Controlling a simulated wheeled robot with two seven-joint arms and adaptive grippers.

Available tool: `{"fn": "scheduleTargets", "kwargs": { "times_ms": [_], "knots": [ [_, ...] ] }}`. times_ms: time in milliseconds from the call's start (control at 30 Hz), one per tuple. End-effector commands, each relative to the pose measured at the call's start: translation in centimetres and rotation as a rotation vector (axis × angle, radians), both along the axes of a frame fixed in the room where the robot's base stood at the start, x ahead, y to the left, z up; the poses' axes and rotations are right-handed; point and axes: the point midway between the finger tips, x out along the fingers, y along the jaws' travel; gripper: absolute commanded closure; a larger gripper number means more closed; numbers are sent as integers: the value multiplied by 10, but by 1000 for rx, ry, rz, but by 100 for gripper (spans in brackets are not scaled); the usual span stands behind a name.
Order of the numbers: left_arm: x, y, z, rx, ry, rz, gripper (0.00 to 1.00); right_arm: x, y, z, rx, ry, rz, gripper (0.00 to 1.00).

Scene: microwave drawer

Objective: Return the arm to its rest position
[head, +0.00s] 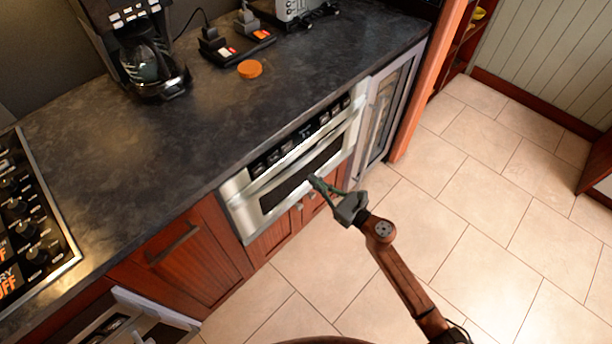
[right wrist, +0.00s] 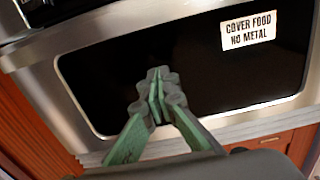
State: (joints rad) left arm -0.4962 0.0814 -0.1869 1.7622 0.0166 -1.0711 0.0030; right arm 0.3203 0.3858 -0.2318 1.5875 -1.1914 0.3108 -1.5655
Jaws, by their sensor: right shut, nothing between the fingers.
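My right gripper (head: 314,181) is shut and empty in front of the microwave drawer (head: 262,203), a steel-fronted unit with a dark window set under the counter. The drawer front looks closed. In the right wrist view my right gripper (right wrist: 157,84) has its green fingers together over the drawer's dark window (right wrist: 200,70). I cannot tell whether the fingertips touch the front. My right arm (head: 400,275) reaches up from the lower right. My left gripper is not in view.
A dark counter (head: 200,130) runs above, with a coffee maker (head: 145,55) and an orange disc (head: 250,69) on it. A wooden cabinet (head: 180,265) is left of the drawer; a glass-fronted cooler (head: 385,110) is right. The tiled floor (head: 480,220) at right is clear.

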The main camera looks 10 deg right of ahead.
Motion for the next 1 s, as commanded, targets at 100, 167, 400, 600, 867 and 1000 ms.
{"fn": "scheduleTargets", "kwargs": {
  "times_ms": [100, 167, 400, 600, 867, 1000],
  "knots": [
    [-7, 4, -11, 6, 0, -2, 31, -25, -16, 1, 1, 2, 1, 100],
    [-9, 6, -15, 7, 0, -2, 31, -35, -21, 1, 1, 2, 4, 100],
    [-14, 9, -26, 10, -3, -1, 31, -64, -42, 0, 2, 3, 8, 100],
    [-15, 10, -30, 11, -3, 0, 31, -73, -49, 0, -1, 1, 8, 100],
    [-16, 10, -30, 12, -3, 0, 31, -73, -55, -4, 30, 24, -13, 100],
    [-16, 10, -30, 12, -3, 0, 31, -74, -90, -36, 261, 197, -159, 100]
  ]
}}
